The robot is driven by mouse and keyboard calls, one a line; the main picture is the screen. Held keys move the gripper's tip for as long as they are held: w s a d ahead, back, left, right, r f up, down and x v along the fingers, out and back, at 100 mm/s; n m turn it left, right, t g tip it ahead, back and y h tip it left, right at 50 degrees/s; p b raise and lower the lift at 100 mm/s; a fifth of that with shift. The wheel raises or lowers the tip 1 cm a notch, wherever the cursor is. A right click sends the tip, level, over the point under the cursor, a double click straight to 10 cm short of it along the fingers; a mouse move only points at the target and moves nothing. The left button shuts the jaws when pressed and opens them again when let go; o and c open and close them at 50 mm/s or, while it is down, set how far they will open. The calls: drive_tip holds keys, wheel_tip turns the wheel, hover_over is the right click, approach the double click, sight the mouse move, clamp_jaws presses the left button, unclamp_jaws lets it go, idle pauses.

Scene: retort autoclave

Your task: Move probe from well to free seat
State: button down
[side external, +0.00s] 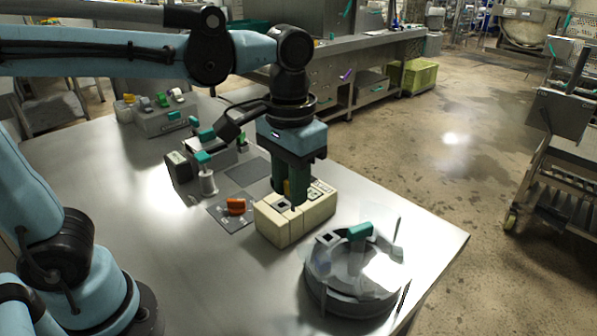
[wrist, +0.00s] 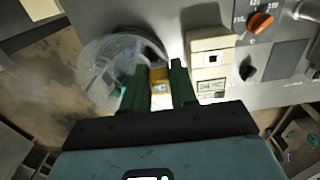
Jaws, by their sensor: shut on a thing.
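My gripper (side external: 291,197) points down over the cream block (side external: 271,230), close to its top. The gripper (wrist: 159,80) is shut on a yellow piece, taken as the probe (wrist: 160,76); a sliver of the probe (side external: 287,188) shows between the dark green fingers in the side view. Its lower end is hidden, so I cannot tell whether it is in the block. The cream block (wrist: 211,45) has a dark square opening (side external: 283,206), which looks empty; the opening (wrist: 213,59) also shows in the wrist view.
A round clear-topped vessel (side external: 345,298) with a teal handle (side external: 359,231) stands right of the block, near the table edge. An orange knob (side external: 236,206) on a grey plate lies left of it. A white spool-like post (side external: 208,182) stands farther left. The left front table is clear.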

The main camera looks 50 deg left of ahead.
drive_tip(key=w+d+f+m, duration=0.1)
drive_tip(key=w+f+m, duration=0.2)
drive_tip(key=w+f, duration=0.4)
drive_tip(key=shift+w+d+f+m, duration=0.15)
drive_tip(key=shift+d+f+m, duration=0.1)
drive_tip(key=shift+f+m, duration=0.1)
idle(0.4)
drive_tip(key=shift+f, duration=2.45)
idle(2.6)
drive_tip(key=c, duration=0.8)
unclamp_jaws()
drive_tip(key=shift+o, duration=0.6)
drive_tip(key=shift+d, duration=0.1)
